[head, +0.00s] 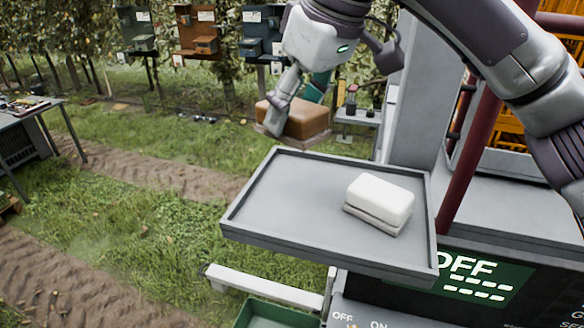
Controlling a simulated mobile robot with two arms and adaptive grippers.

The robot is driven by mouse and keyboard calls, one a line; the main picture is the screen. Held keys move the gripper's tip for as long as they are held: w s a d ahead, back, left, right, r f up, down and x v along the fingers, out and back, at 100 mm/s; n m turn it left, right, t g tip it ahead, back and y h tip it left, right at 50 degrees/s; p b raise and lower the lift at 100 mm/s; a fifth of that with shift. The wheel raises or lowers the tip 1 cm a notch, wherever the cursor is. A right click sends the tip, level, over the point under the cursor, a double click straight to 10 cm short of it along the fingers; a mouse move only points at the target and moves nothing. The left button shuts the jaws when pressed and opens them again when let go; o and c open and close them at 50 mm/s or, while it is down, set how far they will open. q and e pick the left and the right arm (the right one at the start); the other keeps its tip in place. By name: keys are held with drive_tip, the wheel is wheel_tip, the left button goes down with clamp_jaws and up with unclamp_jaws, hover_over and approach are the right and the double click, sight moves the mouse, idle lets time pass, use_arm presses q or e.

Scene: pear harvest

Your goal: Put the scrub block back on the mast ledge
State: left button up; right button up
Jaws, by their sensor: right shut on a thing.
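A brown block (298,119) with a thin paler layer underneath hangs in my right gripper (297,108), in the upper middle of the head view. The gripper points down and is shut on it, partly covering its top and left side. The block is beyond the far edge of a grey rimmed tray ledge (285,205) beside the grey mast (418,100), and looks apart from it. A white block (381,197) with a grey layer underneath lies on the right part of that tray. I cannot tell from looks alone which block is the scrub block. My left gripper is out of view.
The tray's left half is bare. A dark red post (468,165) rises right of the tray, near an OFF display (478,277). A green bin (270,314) is below. A small grey stand (357,117) and several hanging boxes (197,34) are behind. A workbench (28,108) stands left.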

drive_tip(key=shift+w+f+p, duration=0.15)
drive_tip(key=shift+f+p, duration=0.25)
drive_tip(key=shift+f, duration=0.4)
drive_tip(key=f, duration=0.1)
drive_tip(key=s+f, duration=0.1)
drive_tip(key=s+f+p, duration=0.1)
drive_tip(key=f, duration=0.3)
drive_tip(key=w+f+p, duration=0.1)
drive_tip(key=f, duration=0.1)
drive_tip(key=shift+s, duration=0.1)
drive_tip(key=shift+s+f, duration=0.1)
drive_tip(key=o, duration=1.1)
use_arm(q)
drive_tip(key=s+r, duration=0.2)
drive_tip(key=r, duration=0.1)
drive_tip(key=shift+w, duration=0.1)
